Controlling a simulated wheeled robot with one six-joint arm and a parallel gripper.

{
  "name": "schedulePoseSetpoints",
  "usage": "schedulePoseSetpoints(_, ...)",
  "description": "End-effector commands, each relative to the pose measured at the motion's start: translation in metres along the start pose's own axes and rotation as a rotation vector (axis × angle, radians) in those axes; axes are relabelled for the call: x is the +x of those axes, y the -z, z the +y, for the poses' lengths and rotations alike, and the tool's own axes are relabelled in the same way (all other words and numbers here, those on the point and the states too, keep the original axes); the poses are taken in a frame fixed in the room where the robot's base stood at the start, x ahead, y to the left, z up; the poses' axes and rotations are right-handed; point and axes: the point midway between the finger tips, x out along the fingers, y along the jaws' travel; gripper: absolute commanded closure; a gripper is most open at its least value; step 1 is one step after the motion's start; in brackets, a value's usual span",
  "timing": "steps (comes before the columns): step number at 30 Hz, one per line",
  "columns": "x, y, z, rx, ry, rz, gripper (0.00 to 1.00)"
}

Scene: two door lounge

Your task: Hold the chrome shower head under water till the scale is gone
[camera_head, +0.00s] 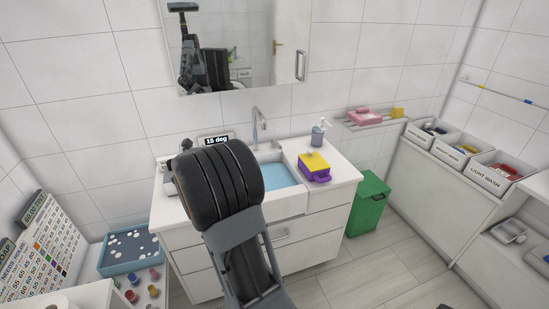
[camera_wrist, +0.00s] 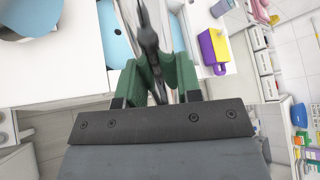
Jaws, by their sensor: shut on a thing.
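My gripper (camera_wrist: 160,78) has green fingers and is shut on a narrow, dark grey metallic thing (camera_wrist: 149,38), which looks like the chrome shower head. Its far end runs off the top of the wrist view, so its head and any scale cannot be made out. The white sink holds blue water (camera_head: 284,172), which also shows beside the held thing in the wrist view (camera_wrist: 114,36). A chrome tap (camera_head: 257,124) stands at the sink's back; I cannot tell if water runs. In the head view my arm hides the gripper and the held thing.
A yellow and purple box (camera_head: 314,168) and a soap dispenser (camera_head: 318,134) stand right of the sink. A "15 deg" display (camera_head: 216,140) is behind it. A green bin (camera_head: 367,205) stands at the cabinet's right. A blue tray (camera_head: 131,251) and small pots are at left.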

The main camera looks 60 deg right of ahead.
Motion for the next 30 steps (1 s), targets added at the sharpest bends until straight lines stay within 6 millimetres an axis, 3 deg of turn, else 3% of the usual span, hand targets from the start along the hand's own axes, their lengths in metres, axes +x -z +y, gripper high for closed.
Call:
schedulePoseSetpoints(7, 0.052, 0.046, -0.075, 0.518, 0.424, -0.017, 0.97)
schedulePoseSetpoints(12, 0.072, 0.08, -0.123, 0.687, 0.667, -0.023, 0.97)
schedulePoseSetpoints(15, 0.077, 0.094, -0.141, 0.73, 0.755, -0.021, 0.97)
schedulePoseSetpoints(21, 0.081, 0.108, -0.158, 0.765, 0.836, -0.016, 0.97)
schedulePoseSetpoints(30, 0.081, 0.109, -0.161, 0.768, 0.846, -0.015, 0.97)
